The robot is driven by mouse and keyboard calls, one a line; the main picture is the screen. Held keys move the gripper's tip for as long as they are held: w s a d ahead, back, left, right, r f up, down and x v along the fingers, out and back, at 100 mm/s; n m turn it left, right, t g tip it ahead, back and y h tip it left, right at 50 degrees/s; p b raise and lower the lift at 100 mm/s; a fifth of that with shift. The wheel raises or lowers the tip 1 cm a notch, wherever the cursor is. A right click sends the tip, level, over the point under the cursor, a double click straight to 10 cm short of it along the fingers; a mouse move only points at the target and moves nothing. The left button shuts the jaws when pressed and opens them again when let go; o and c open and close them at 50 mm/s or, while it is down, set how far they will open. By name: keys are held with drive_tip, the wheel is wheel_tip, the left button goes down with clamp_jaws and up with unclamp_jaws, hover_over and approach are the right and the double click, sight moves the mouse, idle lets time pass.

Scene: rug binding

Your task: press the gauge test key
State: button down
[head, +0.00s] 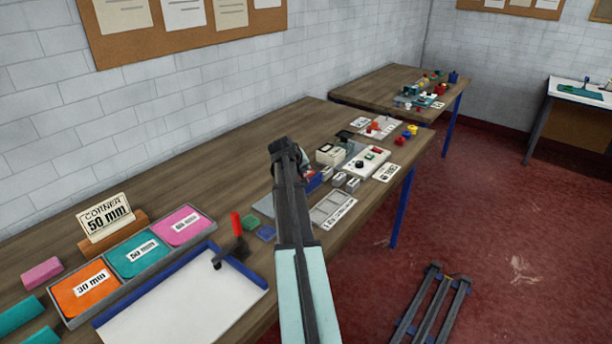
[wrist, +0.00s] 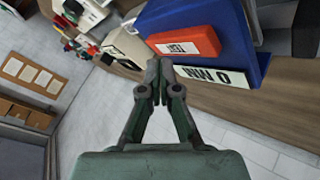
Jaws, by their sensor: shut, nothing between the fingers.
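The red test key (wrist: 185,43), marked TEST, sits on a blue gauge housing (wrist: 240,22) in the wrist view. A white label (wrist: 208,76) reading "0 MM" is on the housing beside the key. My gripper (wrist: 160,66) is shut and empty. Its fingertips are close to the key's lower left edge in the picture; I cannot tell whether they touch it. In the head view the blue housing (head: 313,182) shows partly beside my arm, which hides much of it. My fingertips and the key are not clear there.
On the long wooden table (head: 180,175) a grey compartment tray (head: 331,208) and a white panel with a black knob (head: 365,160) stand near the housing. A white-floored blue tray (head: 185,300) lies at the near end. A second table (head: 365,88) stands behind.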

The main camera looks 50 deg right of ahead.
sight(305, 175)
drive_tip(key=shift+f, duration=0.15)
drive_tip(key=shift+f+b, duration=0.3)
drive_tip(key=shift+b, duration=0.05)
drive_tip(key=shift+f+b, duration=0.3)
drive_tip(key=shift+f, duration=0.1)
idle(0.7)
drive_tip(key=shift+r, duration=0.1)
idle(0.3)
drive_tip(key=shift+r+p, duration=0.4)
drive_tip(key=shift+r, duration=0.35)
drive_tip(key=shift+r, duration=0.1)
drive_tip(key=shift+r+p, duration=1.15)
drive_tip(key=shift+r, duration=1.3)
